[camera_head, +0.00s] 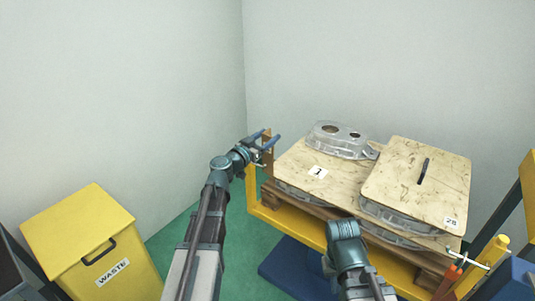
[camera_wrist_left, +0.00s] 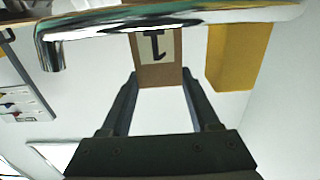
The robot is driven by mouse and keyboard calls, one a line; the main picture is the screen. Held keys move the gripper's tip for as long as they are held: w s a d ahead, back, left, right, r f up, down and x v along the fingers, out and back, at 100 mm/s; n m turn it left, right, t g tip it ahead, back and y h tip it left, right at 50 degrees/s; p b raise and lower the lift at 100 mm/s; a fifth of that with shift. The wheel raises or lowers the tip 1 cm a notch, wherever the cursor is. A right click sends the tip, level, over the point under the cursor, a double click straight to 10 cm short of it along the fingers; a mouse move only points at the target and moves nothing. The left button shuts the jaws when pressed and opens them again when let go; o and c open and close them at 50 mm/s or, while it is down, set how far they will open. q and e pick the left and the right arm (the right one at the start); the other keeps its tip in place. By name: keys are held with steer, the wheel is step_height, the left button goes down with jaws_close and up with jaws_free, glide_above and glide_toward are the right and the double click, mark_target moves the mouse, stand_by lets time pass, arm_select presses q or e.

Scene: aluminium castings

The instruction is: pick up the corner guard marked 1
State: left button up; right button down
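The corner guard (camera_head: 268,141) is a brown upright piece at the far left corner of the pallet load. In the left wrist view its brown face (camera_wrist_left: 144,74) carries a pale label with a black 1, upside down. My left gripper (camera_head: 267,139) is at the guard, with its two blue-grey fingers apart.
A plywood sheet (camera_head: 342,185) with another label 1 covers castings on a pallet in a yellow frame (camera_head: 299,228). A yellow waste bin (camera_head: 84,237) stands left; green floor between is clear.

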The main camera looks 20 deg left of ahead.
arm_select(q)
jaws_close()
